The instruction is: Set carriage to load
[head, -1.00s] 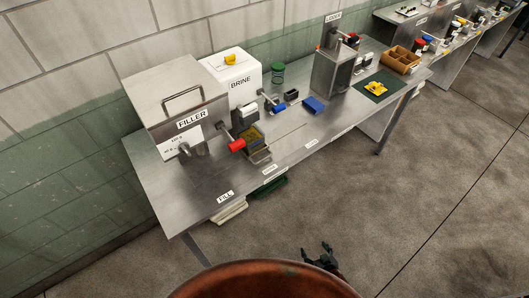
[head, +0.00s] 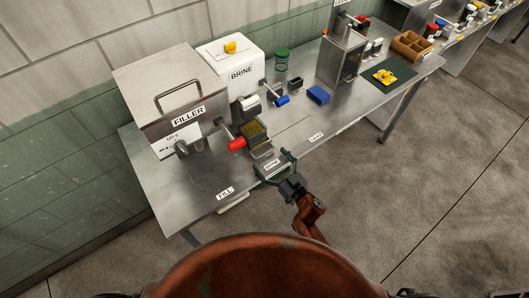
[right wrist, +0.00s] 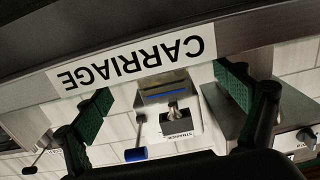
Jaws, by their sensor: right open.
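What looks like the carriage (head: 262,153) is a small metal-framed tray with an olive-yellow inside, in the head view between the filler and the LOAD label (head: 316,137). My right gripper (head: 275,168) is open at the table's front edge, just in front of it. Its green-padded fingers stand wide apart in the right wrist view (right wrist: 165,100), with nothing between them. There, a metal strip with an upside-down CARRIAGE label (right wrist: 130,62) runs close above the fingers. I cannot tell whether they touch it. My left gripper is not in view.
A red handle (head: 237,143) sticks out beside the carriage. A blue block (head: 318,95) and a steel tower (head: 341,62) are farther right. The front left tabletop is clear, with a FILL label (head: 225,193).

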